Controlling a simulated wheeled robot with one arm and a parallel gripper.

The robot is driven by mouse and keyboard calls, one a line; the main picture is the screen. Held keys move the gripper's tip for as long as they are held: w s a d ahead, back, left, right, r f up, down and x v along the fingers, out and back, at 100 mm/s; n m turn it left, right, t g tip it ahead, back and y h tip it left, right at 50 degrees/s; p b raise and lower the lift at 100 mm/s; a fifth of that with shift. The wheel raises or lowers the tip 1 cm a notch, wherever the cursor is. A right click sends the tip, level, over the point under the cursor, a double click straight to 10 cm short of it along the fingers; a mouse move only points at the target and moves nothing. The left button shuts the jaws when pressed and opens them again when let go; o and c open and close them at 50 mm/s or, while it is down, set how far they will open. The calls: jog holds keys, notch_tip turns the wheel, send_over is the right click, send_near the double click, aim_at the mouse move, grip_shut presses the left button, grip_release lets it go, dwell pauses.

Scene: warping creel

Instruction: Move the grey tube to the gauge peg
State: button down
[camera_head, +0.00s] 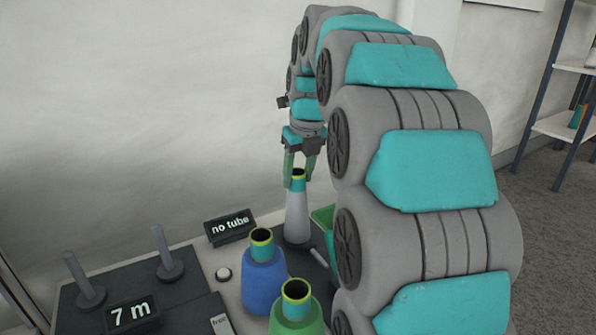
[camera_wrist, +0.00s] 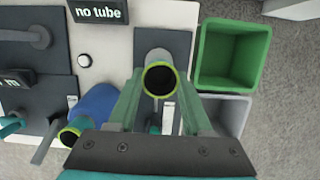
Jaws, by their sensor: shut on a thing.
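The grey tube (camera_head: 297,217) is a pale cone with a yellow-green ring at its dark open top. It is upright, with its base at a dark plate; I cannot tell whether it touches. My gripper (camera_head: 300,172) comes down from above and is shut on its neck. In the wrist view the tube's ring (camera_wrist: 158,80) lies between the fingertips (camera_wrist: 157,86). Two bare grey pegs, one nearer the left edge (camera_head: 82,279) and one right of it (camera_head: 165,254), stand on dark plates at left. No label visible here names the gauge peg.
A "no tube" display (camera_head: 230,227) stands left of the grey tube, and a "7 m" display (camera_head: 131,313) at lower left. A blue tube (camera_head: 264,282) and a green tube (camera_head: 297,318) stand in front. A green bin (camera_wrist: 233,24) and a grey bin (camera_wrist: 243,104) are at right.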

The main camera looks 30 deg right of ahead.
dwell(0.4)
grip_release()
jog(key=shift+f, duration=0.15)
dwell(0.5)
jog(key=p+v, duration=0.4)
jog(key=v, duration=0.3)
dwell(0.4)
jog(key=v, duration=0.7)
jog(key=shift+s+r, duration=0.15)
jog(key=shift+r, duration=0.2)
